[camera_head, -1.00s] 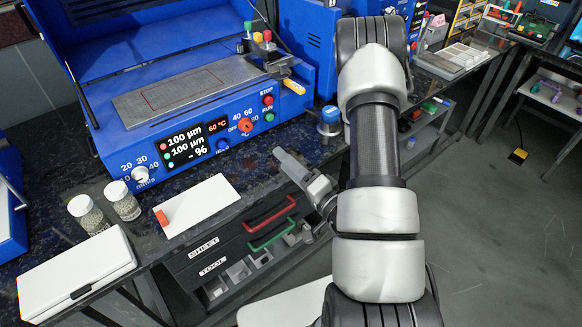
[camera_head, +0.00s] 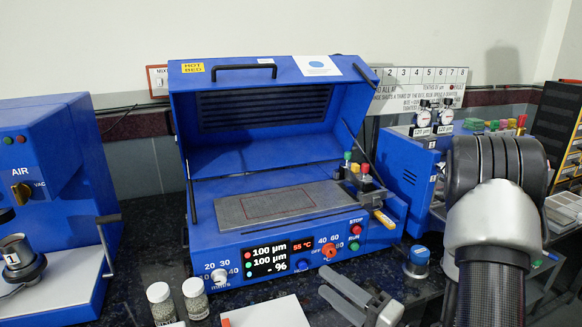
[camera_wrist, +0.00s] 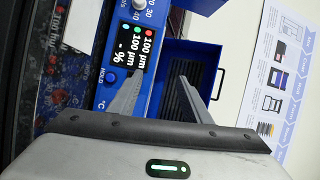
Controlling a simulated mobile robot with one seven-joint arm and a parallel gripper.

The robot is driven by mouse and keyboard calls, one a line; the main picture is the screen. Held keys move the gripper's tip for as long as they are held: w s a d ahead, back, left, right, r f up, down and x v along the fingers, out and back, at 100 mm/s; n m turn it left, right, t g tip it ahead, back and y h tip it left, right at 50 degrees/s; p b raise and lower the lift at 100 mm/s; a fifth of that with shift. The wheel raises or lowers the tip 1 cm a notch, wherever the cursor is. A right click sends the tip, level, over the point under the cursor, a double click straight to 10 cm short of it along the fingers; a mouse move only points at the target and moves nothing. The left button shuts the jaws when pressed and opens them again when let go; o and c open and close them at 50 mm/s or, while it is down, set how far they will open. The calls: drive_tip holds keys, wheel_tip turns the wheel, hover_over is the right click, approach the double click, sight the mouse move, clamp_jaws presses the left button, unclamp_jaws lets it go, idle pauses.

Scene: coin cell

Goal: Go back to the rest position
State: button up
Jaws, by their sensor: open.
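My gripper (camera_head: 347,298) is low in the head view, in front of the blue hot-bed machine (camera_head: 285,244) and its control panel. Its two fingers are spread apart with nothing between them. In the wrist view the gripper (camera_wrist: 162,88) also shows open and empty, with the machine's display (camera_wrist: 136,46) beyond the fingers. My arm rises along the right side of the head view and hides part of the bench there.
The machine's lid stands open over a bare metal plate (camera_head: 285,203). A blue-capped pot (camera_head: 418,262) stands right of my gripper. Another blue machine (camera_head: 45,190) is at the left.

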drive_tip(key=s+a+r+n+g+y, duration=0.3)
drive_tip(key=s+a+r+n+g, duration=0.4)
drive_tip(key=s+a+g, duration=0.45)
drive_tip(key=s+d+f+n+g+h, duration=0.1)
drive_tip(key=s+d+n+g+h, duration=0.1)
drive_tip(key=s+g+h, duration=0.35)
drive_tip(key=d+r+t+h, duration=0.7)
drive_tip(key=d+t+h, duration=0.25)
drive_tip(key=d, duration=0.35)
wheel_tip(320, 180, up, 19)
drive_tip(key=p, duration=1.8)
drive_tip(key=shift+w+d+m+g+h+p, duration=0.15)
drive_tip(key=shift+w+m+g+h+p, duration=0.15)
drive_tip(key=shift+w+m+g+p, duration=0.15)
